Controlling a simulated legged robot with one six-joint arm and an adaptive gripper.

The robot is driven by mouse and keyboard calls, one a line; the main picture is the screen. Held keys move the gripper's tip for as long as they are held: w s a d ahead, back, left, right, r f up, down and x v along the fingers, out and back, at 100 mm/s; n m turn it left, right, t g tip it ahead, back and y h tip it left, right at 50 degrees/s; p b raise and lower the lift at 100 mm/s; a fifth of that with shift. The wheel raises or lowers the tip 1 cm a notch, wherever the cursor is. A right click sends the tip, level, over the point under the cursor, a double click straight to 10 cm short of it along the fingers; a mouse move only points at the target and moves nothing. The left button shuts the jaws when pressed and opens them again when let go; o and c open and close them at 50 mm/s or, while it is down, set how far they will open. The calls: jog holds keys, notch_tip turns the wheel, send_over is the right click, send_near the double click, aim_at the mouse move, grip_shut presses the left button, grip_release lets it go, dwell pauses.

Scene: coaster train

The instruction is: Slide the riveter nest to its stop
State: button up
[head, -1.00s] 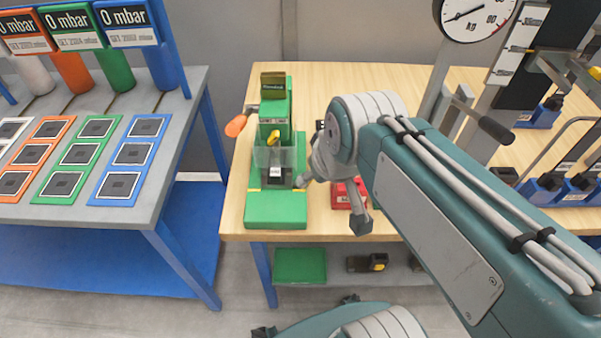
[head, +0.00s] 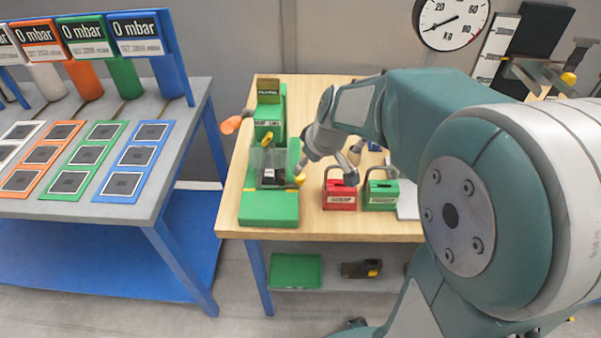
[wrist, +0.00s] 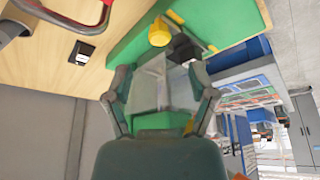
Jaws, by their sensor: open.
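The green riveter (head: 270,205) stands on the wooden bench, with an orange-ended lever (head: 231,125) at its left. A clear guard (head: 264,160) stands over its base. A dark block with a white label, probably the riveter nest (head: 273,177), sits low inside or behind it. A yellow knob (head: 299,180) shows at the riveter's right side; what seems the same knob is in the wrist view (wrist: 159,32), beside a dark block. My gripper (head: 304,170) is open beside the riveter's right side, close to the knob; contact cannot be told. In the wrist view my gripper (wrist: 160,78) has spread fingers with nothing clearly between them.
A red padlock (head: 340,195) and a green padlock (head: 381,194) stand right of the riveter, near the bench's front edge. A dial gauge (head: 452,20) is at the back right. A grey table (head: 170,175) with coloured panels stands left, across a gap.

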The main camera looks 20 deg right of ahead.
aim_at(301, 176)
jog(key=x, duration=0.6)
jog(key=shift+w+f, duration=0.1)
jog(key=shift+f, duration=0.1)
grip_shut()
